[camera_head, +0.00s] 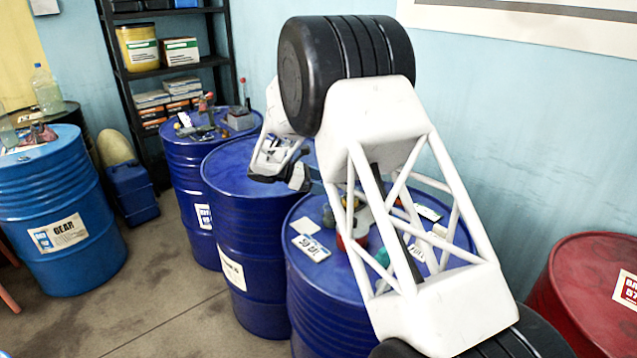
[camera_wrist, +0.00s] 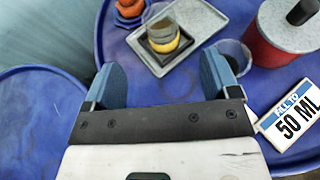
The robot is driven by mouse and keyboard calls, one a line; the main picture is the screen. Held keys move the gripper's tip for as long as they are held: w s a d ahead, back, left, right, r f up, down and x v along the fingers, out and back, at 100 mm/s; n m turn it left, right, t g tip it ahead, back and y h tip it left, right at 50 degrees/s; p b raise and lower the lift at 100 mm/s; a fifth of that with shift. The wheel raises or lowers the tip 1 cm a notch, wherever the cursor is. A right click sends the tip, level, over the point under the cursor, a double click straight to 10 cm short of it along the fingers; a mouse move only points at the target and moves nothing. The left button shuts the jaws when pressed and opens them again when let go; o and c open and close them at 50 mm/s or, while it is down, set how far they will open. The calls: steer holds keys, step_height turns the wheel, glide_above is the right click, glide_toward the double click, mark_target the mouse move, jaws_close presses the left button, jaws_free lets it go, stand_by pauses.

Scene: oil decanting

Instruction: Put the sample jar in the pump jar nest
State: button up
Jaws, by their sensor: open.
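A small clear glass jar (camera_wrist: 163,30) with a dark and yellow band stands on a grey rectangular tray (camera_wrist: 205,22) in the wrist view; it looks like the sample jar. My gripper (camera_wrist: 162,70) is open and empty, with its two blue-grey fingers apart, just short of the tray. In the head view my gripper (camera_head: 281,180) hangs over the blue drums, and my arm hides much of the right drum top. A small blue-grey cup (camera_wrist: 235,55) stands beside the right finger. I cannot tell for sure which item is the pump jar nest.
A red container with a grey lid (camera_wrist: 288,25) and a "FILL TO 50 ML" card (camera_wrist: 290,117) are at the right. An orange object (camera_wrist: 130,12) sits left of the tray. The neighbouring drum top (camera_wrist: 35,115) looks bare.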

steer(key=shift+r, duration=0.1)
stand_by(0.3)
steer(key=s+d+r+m+g+y, duration=0.1)
steer(key=s+d+r+m+y, duration=0.15)
steer(key=s+d+r, duration=0.4)
steer(key=s+d+r+m+g+y, duration=0.15)
steer(key=s+d+r+m, duration=0.25)
steer(key=s+d, duration=0.45)
steer(key=s+d+r+m+y, duration=0.3)
steer(key=s+d+r, duration=0.2)
steer(key=s, duration=0.5)
steer(key=s+d+m+y, duration=0.2)
steer(key=s+m, duration=0.1)
steer(key=s, duration=0.7)
steer(key=s+d+m+t+y, duration=0.1)
steer(key=s+m, duration=0.3)
steer(key=s, duration=0.7)
steer(key=s+d+m+t+y, duration=0.1)
steer(key=s+d+m+y, duration=0.2)
steer(key=s, duration=0.7)
steer(key=shift+s+d+f+m, duration=0.15)
steer(key=shift+s+f+m, duration=0.1)
steer(key=shift+f+m, duration=0.2)
steer(key=shift+t, duration=0.25)
